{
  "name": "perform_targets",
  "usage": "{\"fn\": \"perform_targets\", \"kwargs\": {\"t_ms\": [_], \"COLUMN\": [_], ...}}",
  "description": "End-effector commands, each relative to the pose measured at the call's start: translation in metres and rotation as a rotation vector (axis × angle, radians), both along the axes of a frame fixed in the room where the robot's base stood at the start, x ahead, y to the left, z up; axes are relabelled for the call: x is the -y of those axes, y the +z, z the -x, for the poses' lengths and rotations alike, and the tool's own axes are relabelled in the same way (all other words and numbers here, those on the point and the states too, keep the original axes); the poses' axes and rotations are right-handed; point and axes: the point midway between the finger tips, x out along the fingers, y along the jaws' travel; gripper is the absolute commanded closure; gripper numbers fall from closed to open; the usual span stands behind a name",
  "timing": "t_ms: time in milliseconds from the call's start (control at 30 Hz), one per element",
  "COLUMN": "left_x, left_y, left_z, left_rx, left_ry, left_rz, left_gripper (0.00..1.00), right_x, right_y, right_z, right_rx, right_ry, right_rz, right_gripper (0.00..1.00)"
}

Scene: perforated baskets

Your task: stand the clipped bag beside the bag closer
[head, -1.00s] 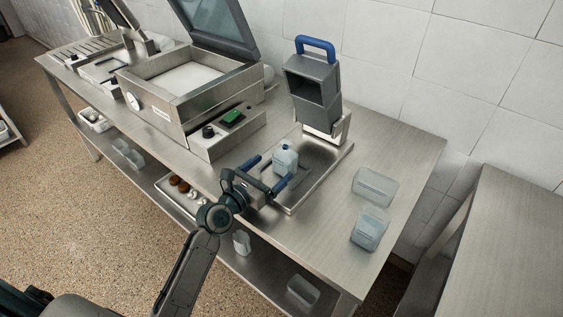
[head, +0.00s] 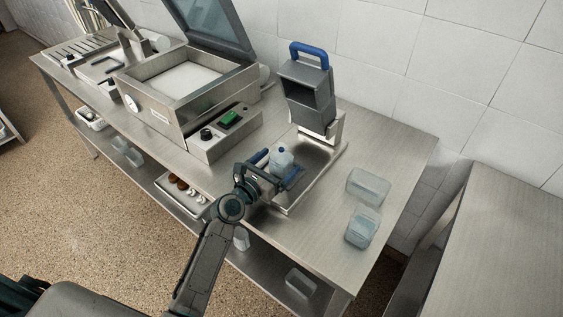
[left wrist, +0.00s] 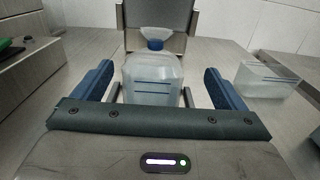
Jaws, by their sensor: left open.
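The clipped bag (head: 281,160), clear with a blue top, stands upright on the metal tray-like base of the bag closer (head: 310,92), a grey machine with a blue handle. My left gripper (head: 277,171) is open, with a finger on each side of the bag. In the left wrist view the bag (left wrist: 152,78) stands between the two blue fingers, with visible gaps on both sides. The closer's grey body (left wrist: 160,18) rises behind it. The bag's lowest part is hidden by the gripper. My right gripper is not in view.
Two clear containers (head: 368,186) (head: 362,228) are at the right of the steel table. A vacuum sealer (head: 185,90) with a raised lid is at the left. The front right of the table is bare. A lower shelf holds a tray of small items (head: 186,189).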

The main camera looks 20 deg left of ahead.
Motion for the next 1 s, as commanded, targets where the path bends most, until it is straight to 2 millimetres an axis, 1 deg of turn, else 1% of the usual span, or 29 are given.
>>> {"fn": "perform_targets", "kwargs": {"t_ms": [300,433,633,667,800,867,900,933,967,1000], "left_x": [0.008,0.011,0.011,0.011,0.011,0.010,0.010,0.011,0.011,0.011], "left_y": [-0.001,-0.001,-0.002,-0.002,-0.002,-0.002,-0.002,-0.001,-0.001,-0.001], "left_z": [-0.043,-0.050,-0.050,-0.050,-0.050,-0.050,-0.050,-0.050,-0.050,-0.050], "left_rx": [0.000,0.000,0.000,0.000,0.000,0.000,0.000,0.001,0.001,0.001], "left_ry": [0.001,0.001,0.001,0.001,0.001,0.001,0.001,0.001,0.001,0.001], "left_rz": [0.001,0.000,0.000,0.000,0.000,0.000,0.000,0.000,0.000,0.000], "left_gripper": [0.07,0.07,0.07,0.11,0.39,0.50,0.58,0.60,0.64,0.64], "right_x": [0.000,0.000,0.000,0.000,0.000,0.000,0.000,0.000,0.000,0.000], "right_y": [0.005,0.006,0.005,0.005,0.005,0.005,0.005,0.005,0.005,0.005], "right_z": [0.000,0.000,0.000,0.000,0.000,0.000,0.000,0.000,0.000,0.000], "right_rx": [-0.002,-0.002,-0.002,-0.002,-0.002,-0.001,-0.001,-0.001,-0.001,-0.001], "right_ry": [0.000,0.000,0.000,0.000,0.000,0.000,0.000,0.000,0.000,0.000], "right_rz": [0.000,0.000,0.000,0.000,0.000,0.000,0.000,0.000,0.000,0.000], "right_gripper": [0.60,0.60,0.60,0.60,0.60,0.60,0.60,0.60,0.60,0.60]}}
